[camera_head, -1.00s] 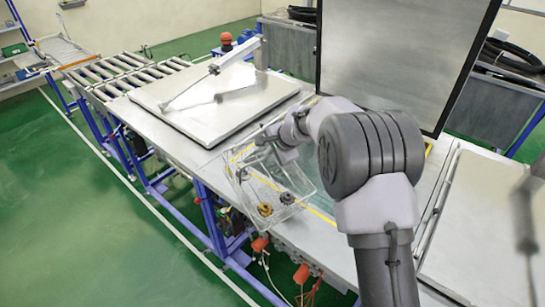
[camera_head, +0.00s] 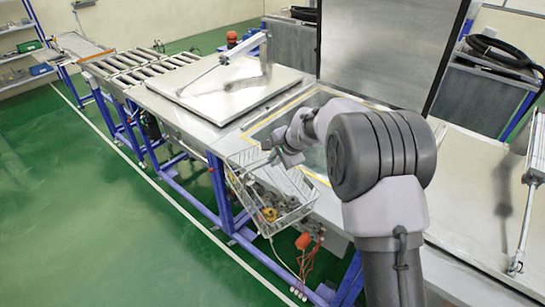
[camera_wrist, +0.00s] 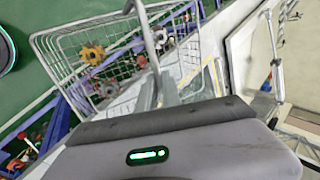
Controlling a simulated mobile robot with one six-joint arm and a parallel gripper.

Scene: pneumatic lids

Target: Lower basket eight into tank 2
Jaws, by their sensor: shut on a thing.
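A wire basket (camera_head: 270,190) with several small gear-like parts in it hangs from my gripper (camera_head: 288,157) near the front edge of the bench. The basket also shows in the wrist view (camera_wrist: 110,55), with a yellow-brown gear (camera_wrist: 92,53) inside. My gripper is shut on the basket's handle (camera_wrist: 148,40). No number on the basket can be read. Behind the basket and my arm lies an open tank (camera_head: 262,130) with a yellow-edged rim, its lid (camera_head: 385,50) raised upright. My arm hides part of the opening.
A closed lid (camera_head: 215,95) with a pneumatic cylinder (camera_head: 222,62) lies left of the open tank. Another closed lid (camera_head: 475,185) lies to the right. A roller conveyor (camera_head: 140,65) runs off at the far left. Green floor (camera_head: 90,220) is clear in front.

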